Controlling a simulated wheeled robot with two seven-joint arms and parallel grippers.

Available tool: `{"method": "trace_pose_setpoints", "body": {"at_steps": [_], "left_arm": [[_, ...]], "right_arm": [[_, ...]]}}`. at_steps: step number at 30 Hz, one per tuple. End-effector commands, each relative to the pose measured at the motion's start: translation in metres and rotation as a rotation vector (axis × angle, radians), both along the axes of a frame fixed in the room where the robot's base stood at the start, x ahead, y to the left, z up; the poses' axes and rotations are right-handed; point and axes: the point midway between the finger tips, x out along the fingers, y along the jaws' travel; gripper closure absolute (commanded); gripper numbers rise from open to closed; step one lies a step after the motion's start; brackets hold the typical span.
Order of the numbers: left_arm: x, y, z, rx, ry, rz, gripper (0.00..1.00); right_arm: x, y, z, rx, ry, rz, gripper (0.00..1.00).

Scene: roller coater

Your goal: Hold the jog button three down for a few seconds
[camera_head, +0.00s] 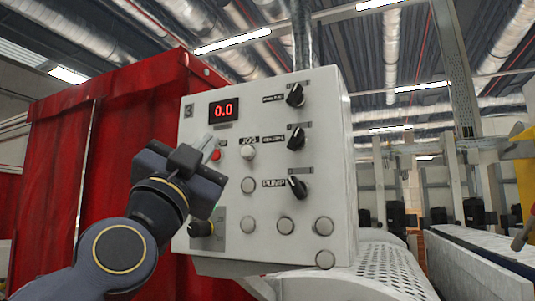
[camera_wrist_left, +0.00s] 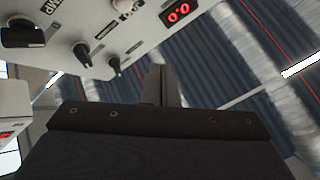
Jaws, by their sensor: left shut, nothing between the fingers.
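The white control panel marked 3 (camera_head: 232,245) stands in front of me in the head view. Its white round button under the JOG label (camera_head: 248,152) shows right of my left gripper and is not covered. That button shows partly at the top edge of the left wrist view (camera_wrist_left: 122,5). My left gripper (camera_head: 207,143) is shut and empty, in front of the panel's left part near a red button (camera_head: 216,155). Its fingers also show in the left wrist view (camera_wrist_left: 161,85). Whether the fingertips touch the panel cannot be told. My right gripper is not seen.
A red display (camera_head: 223,110) reads 0.0. Several black knobs (camera_head: 296,138) stick out on the panel's right side. Several white round buttons (camera_head: 285,225) line its lower part. A red curtain (camera_head: 60,150) hangs behind on the left. A perforated white cover (camera_head: 365,285) lies lower right.

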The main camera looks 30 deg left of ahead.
Motion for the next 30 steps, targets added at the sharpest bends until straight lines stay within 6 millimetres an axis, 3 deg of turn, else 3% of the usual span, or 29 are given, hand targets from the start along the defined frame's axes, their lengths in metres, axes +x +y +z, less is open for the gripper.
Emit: {"method": "trace_pose_setpoints", "body": {"at_steps": [4,17,30], "left_arm": [[-0.006,0.004,0.01,0.005,-0.031,0.025,1.0],[-0.001,0.004,0.01,0.004,-0.03,0.024,1.0],[0.056,0.01,0.009,0.003,-0.028,0.022,1.0]], "right_arm": [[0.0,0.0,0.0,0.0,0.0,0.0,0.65],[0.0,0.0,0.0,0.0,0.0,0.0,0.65],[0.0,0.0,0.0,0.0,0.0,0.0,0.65]]}}
